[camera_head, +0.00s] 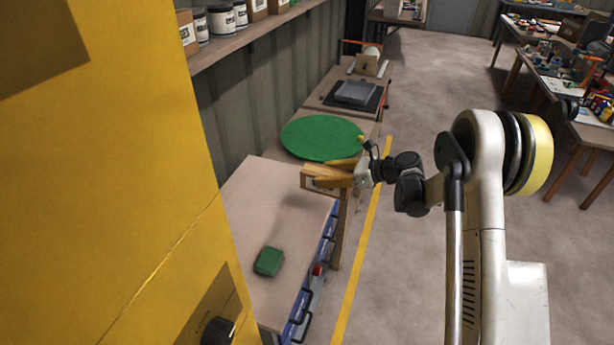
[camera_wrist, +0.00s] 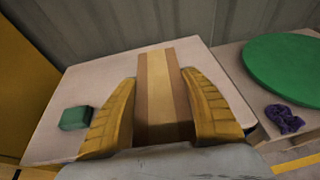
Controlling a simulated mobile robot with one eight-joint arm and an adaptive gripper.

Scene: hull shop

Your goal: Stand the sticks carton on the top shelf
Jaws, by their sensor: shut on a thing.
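My gripper (camera_head: 343,172) is shut on a tan cardboard carton, likely the sticks carton (camera_head: 321,182), and holds it over the right edge of the workbench. In the wrist view the carton (camera_wrist: 160,90) lies between my two yellow fingers (camera_wrist: 155,110), its striped brown and tan face showing and its far end pointing away over the bench top. Any label is too small to read. The wall shelf (camera_head: 235,42) runs along the upper left in the head view and bears several white tubs and cardboard cartons.
A green block (camera_head: 268,261) lies on the workbench (camera_head: 262,205). A green round disc (camera_head: 322,138) lies behind it, with a purple cloth (camera_wrist: 284,118) beside it. A yellow cabinet (camera_head: 130,180) blocks the left. Open floor (camera_head: 430,90) lies right.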

